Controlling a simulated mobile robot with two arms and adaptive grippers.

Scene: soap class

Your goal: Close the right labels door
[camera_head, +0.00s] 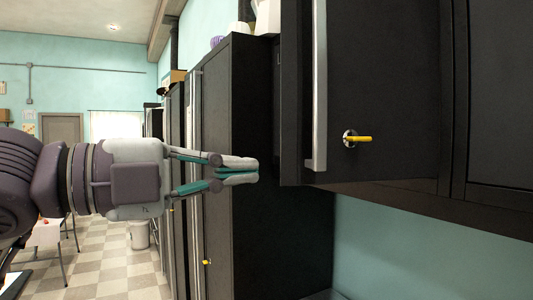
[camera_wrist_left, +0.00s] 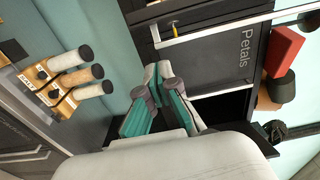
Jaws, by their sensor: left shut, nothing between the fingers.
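A black wall cabinet door (camera_head: 385,85) fills the right of the head view. It has a long silver handle (camera_head: 319,90) and a yellow key (camera_head: 357,139). Its left edge appears to stand out from the cabinet, slightly ajar; how far is hard to tell. No label is readable on it. My left gripper (camera_head: 258,170) is shut and empty, its tips just left of the door's lower left corner; contact cannot be told. In the left wrist view the closed fingers (camera_wrist_left: 160,75) point toward a dark panel with a pale handle (camera_wrist_left: 210,34). My right gripper is out of view.
A tall black cabinet (camera_head: 245,130) stands behind my left gripper. In the wrist view, a panel reads "Petals" (camera_wrist_left: 246,48), and a wooden rack with bottles (camera_wrist_left: 70,83) is at left. Open checkered floor (camera_head: 105,255) lies lower left in the head view.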

